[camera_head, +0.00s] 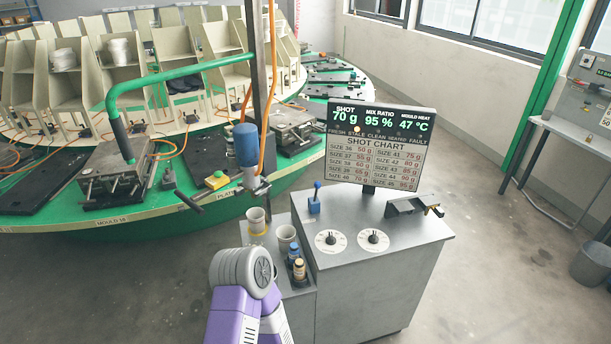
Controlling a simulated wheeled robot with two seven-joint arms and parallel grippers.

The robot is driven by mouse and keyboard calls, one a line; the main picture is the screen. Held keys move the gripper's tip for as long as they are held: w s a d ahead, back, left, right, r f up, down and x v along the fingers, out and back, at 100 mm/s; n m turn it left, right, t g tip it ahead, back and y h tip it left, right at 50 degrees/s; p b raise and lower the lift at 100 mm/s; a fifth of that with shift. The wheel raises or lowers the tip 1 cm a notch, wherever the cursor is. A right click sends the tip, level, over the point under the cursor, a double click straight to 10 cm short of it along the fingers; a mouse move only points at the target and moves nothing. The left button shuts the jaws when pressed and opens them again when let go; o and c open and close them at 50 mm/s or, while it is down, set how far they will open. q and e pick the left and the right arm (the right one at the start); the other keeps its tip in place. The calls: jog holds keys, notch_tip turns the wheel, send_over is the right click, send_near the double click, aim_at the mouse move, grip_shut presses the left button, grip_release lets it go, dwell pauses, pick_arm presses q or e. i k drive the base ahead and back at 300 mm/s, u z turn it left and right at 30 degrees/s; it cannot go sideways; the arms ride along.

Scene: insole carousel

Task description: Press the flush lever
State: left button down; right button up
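A small upright lever with a blue knob (315,197) stands on the left part of the grey console top (405,237). It has a blue base, and no label on it is readable. A second lever with a black handle (189,202) sticks out to the left below the blue mixing head (247,145). I cannot tell from any label which one is the flush lever. One of my purple arms shows at the bottom, just left of the console, apart from both levers. Neither of my grippers is in view.
Two round dials (331,241) sit on the console below a shot display (380,143). Cups (256,220) and small bottles (299,271) stand on a lower shelf at its left. The green carousel (60,228) with moulds lies behind.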

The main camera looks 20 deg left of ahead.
aim_at(317, 185)
jog(key=i, duration=1)
